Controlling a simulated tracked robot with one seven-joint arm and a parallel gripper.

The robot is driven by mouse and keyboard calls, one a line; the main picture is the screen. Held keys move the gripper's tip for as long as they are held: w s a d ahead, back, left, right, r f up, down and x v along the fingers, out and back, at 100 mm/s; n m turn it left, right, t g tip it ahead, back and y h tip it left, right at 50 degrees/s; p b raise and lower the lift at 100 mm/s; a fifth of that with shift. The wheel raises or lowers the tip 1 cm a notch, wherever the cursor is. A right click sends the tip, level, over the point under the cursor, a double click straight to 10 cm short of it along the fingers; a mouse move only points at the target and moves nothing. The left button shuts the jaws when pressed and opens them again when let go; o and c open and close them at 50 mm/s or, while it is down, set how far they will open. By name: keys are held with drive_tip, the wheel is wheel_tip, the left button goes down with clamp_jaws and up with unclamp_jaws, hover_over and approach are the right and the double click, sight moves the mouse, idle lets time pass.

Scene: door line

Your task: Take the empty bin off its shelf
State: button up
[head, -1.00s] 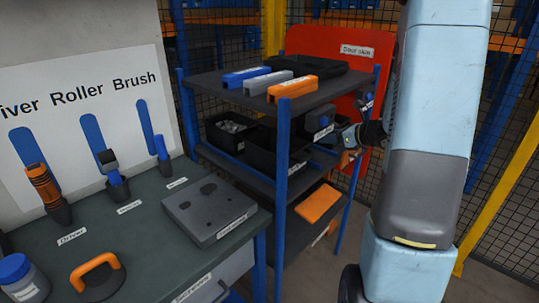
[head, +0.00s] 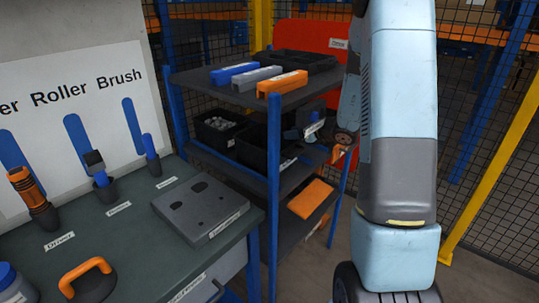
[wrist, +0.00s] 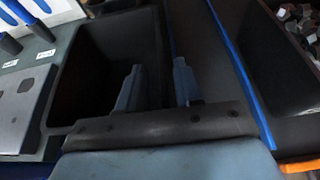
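A black, empty-looking bin (head: 258,152) sits on the middle shelf of the blue-posted rack in the head view, partly behind the front post. In the wrist view an empty dark bin (wrist: 85,75) lies open at the left. My gripper (wrist: 157,80) shows its two grey-blue fingers spread apart. The left finger is over the bin's opening and the right one near its right wall; I cannot tell if either touches. In the head view my gripper (head: 310,122) is small and partly hidden, at the right side of the middle shelf.
A bin of grey parts (head: 220,130) stands at the left; it also shows in the wrist view (wrist: 302,22). The top shelf (head: 245,100) with blue, grey and orange pieces is overhead. A workbench (head: 130,245) is at the left, mesh fencing (head: 505,190) at the right.

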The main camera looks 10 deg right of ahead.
drive_tip(key=x, duration=0.2)
drive_tip(key=shift+w+a+f, duration=0.15)
drive_tip(key=shift+w, duration=0.2)
clamp_jaws()
idle(1.1)
